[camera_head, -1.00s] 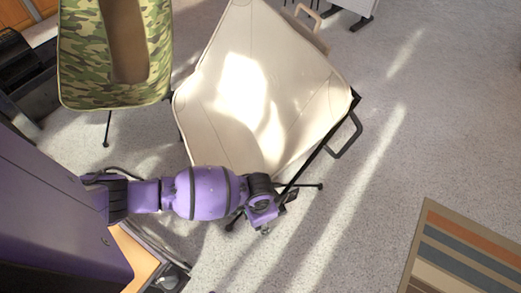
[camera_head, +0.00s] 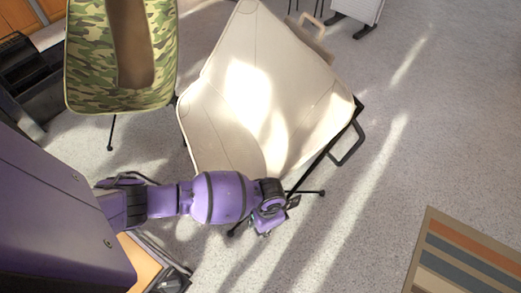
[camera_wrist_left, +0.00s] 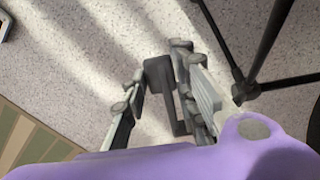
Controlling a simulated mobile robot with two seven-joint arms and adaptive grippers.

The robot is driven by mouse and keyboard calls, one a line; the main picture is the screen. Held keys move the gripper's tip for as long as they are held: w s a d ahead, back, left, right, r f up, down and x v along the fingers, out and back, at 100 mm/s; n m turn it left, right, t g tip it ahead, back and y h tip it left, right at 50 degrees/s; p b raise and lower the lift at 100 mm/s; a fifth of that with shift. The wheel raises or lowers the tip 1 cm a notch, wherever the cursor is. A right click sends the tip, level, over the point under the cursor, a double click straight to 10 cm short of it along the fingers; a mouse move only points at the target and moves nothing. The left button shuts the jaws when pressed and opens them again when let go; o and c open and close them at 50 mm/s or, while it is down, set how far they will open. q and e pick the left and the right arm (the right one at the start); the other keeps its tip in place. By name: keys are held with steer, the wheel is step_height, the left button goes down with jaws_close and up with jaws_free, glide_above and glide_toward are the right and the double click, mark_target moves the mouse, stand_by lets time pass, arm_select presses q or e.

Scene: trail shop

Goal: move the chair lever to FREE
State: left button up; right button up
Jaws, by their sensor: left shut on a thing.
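The cream chair (camera_head: 235,95) with a black frame stands tilted in the middle of the head view. My left gripper (camera_head: 291,203) is low at the chair's front edge, beside its thin dark legs. In the left wrist view my left gripper (camera_wrist_left: 158,85) has its fingers on both sides of a dark grey lever (camera_wrist_left: 159,72) with a blocky end, and it is shut on it. The lever's lower part is partly hidden by the fingers. No FREE marking is readable. My right gripper is in neither view.
A camouflage chair (camera_head: 90,65) stands at the upper left. A black loop (camera_head: 347,147) sticks out on the cream chair's right side. A striped rug (camera_head: 470,255) lies at the lower right. The carpet (camera_head: 440,130) on the right is clear.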

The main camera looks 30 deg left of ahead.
arm_select(q)
steer(key=shift+w+d+r+g+y+p, duration=0.1)
steer(key=shift+w+r+g+y+p, duration=0.2)
steer(key=shift+r, duration=0.2)
steer(key=shift+w+d+r+g+y+p, duration=0.1)
steer(key=shift+w+r+g+y+p, duration=0.1)
steer(key=shift+r+g+p, duration=0.25)
steer(key=shift+d+r+g+y, duration=0.15)
steer(key=shift+r+g+y, duration=0.15)
steer(key=shift+g, duration=0.15)
steer(key=shift+w+d+r+g+y, duration=0.15)
steer(key=shift+w+r+g+y, duration=0.2)
steer(key=shift+r+g+y, duration=0.35)
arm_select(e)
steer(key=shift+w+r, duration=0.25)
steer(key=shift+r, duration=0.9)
arm_select(q)
steer(key=shift+f, duration=0.15)
steer(key=o, duration=0.9)
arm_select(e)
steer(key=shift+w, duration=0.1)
